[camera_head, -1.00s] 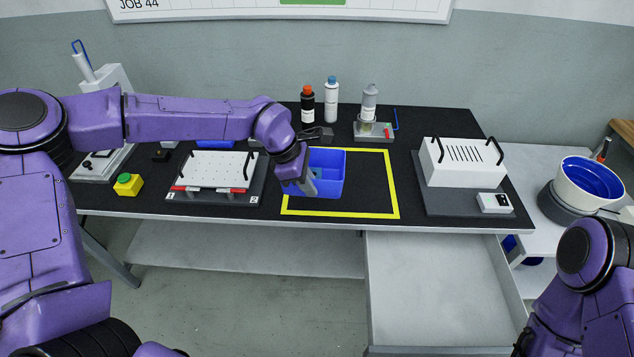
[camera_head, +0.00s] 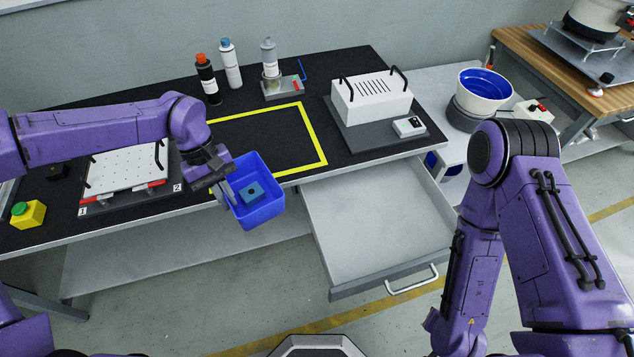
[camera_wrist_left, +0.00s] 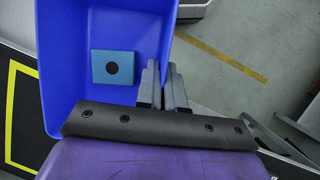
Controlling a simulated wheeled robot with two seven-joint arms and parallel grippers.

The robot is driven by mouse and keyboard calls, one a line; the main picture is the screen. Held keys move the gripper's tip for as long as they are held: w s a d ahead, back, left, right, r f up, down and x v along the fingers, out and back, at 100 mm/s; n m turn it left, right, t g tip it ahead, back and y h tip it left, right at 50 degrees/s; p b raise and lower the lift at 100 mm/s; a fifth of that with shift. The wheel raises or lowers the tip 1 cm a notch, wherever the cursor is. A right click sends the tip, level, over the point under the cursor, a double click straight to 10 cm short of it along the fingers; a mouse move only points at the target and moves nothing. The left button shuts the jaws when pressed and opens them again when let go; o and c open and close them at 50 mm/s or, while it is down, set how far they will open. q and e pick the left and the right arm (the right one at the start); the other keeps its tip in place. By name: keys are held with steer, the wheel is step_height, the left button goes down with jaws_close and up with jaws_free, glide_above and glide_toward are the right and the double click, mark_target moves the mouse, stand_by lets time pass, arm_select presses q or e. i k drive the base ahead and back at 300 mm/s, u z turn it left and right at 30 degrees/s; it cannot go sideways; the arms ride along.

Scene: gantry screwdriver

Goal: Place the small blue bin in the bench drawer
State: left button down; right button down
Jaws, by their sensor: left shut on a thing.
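The small blue bin (camera_head: 259,207) hangs in the air at the bench's front edge, left of the open drawer. My left gripper (camera_head: 229,192) is shut on the bin's left wall. In the left wrist view the bin (camera_wrist_left: 110,30) and the block (camera_wrist_left: 113,67) show beside the gripper fingers (camera_wrist_left: 162,85). The bench drawer (camera_head: 375,222) is pulled out and its visible floor is empty. My right arm is at the right, but its gripper is not in view.
A yellow taped outline (camera_head: 316,140) marks the bare black bench top (camera_head: 262,135). A white box with handles (camera_head: 371,101) stands above the drawer. Bottles (camera_head: 231,65) stand at the back. A perforated plate fixture (camera_head: 125,172) lies left of my gripper.

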mark_target(379, 225)
steer(key=z, duration=2.2)
steer(key=i, duration=1.5)
steer(key=u, duration=3.4)
